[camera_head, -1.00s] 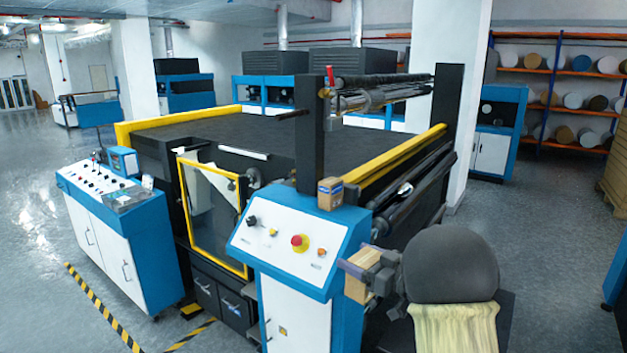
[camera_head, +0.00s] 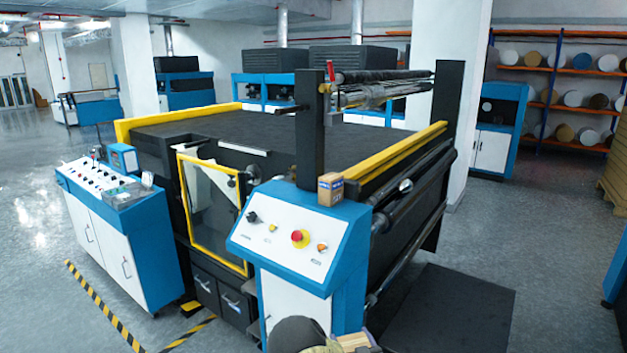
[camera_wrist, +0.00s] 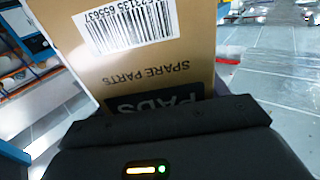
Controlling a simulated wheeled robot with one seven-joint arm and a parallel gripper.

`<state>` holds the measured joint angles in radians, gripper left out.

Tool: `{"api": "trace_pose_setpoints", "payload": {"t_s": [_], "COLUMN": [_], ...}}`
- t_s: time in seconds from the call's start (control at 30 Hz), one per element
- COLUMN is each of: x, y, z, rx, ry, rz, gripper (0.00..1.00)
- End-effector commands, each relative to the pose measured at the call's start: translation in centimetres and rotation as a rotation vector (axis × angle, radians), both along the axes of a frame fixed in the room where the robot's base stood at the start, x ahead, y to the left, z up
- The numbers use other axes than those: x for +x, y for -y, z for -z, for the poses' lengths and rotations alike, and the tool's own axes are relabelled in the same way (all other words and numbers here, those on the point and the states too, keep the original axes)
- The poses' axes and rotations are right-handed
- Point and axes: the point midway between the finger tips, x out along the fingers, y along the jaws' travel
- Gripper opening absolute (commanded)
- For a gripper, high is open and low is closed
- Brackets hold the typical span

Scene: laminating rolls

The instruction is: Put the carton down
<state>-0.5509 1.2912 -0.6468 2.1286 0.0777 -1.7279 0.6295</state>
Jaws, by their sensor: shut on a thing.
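A brown carton (camera_wrist: 150,55) fills the upper middle of the wrist view, with a barcode and the words "SPARE PARTS" and "PADS" upside down on it. My gripper (camera_wrist: 170,122) is shut on it; the dark jaw crosses the carton's near end. In the head view only a small tan piece of the held carton (camera_head: 354,341) shows at the bottom edge, in front of the blue and white console. The rest of it and what is under it are out of that view.
A small carton with a blue band (camera_head: 330,189) stands on the console (camera_head: 290,235), beside a black post. A dark mat (camera_head: 450,308) lies clear on the floor at right. A control cabinet (camera_head: 115,230) stands at left, with striped floor tape (camera_head: 105,308) near it.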

Motion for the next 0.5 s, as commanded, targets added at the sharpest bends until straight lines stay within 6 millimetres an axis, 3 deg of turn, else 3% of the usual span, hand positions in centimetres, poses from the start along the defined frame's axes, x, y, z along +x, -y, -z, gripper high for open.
{"api": "trace_pose_setpoints", "payload": {"t_s": [0.03, 0.3, 0.5], "x": [-0.7, -5.1, -8.6], "y": [0.2, 2.6, 4.7], "z": [1.6, 7.4, 8.9], "rx": [-0.004, -0.006, -0.004], "ry": [-0.005, -0.004, 0.001], "rz": [0.025, 0.176, 0.241], "gripper": [0.4, 0.4, 0.4]}}
